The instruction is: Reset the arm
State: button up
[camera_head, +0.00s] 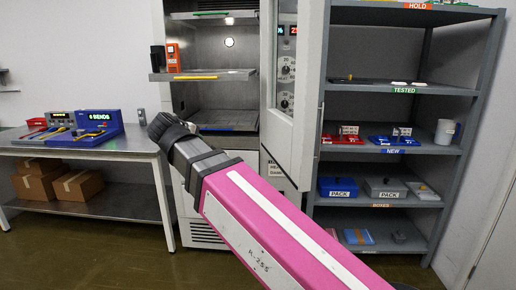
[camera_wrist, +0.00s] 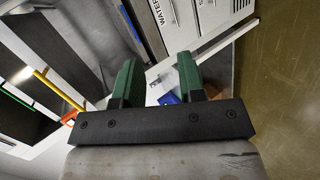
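My arm stretches from the bottom right to the centre left in the head view, with a pink link and a dark end. The fingers of my gripper are not clearly visible there. In the wrist view my gripper (camera_wrist: 157,68) has two green fingers standing apart. Nothing is held between them; a blue and a white thing show in the gap, apparently farther off. The arm's dark end is in front of the cabinet (camera_head: 215,100), whose door (camera_head: 301,95) stands open.
A metal table (camera_head: 135,143) at left carries a blue device (camera_head: 97,127) reading "4 BENDS", with tools and a red tray beside it. Cardboard boxes (camera_head: 77,187) are below. A grey shelf rack (camera_head: 455,155) with labelled items stands at right. Floor shows between table and cabinet.

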jog(key=w+d+f+m+g, duration=0.3)
jog(key=w+d+f, duration=0.1)
jog(key=d+f, duration=0.7)
jog(key=w+d+f+m+g, duration=0.3)
jog(key=d+f, duration=0.6)
jog(key=f, duration=0.5)
jog(key=s+d+f+m+g+y, duration=0.1)
jog(key=s+d+f+m+g, duration=0.1)
jog(key=d+f, duration=0.7)
jog(key=s+d+f+m+g+y, duration=0.1)
jog(key=s+d+f+m+g, duration=0.2)
jog(key=d+f, duration=0.7)
notch_tip(320, 180, down, 2)
jog(key=s+m, duration=0.2)
jog(key=m, duration=0.1)
jog(key=shift+s+d+y, duration=0.25)
jog(key=shift+y, duration=0.15)
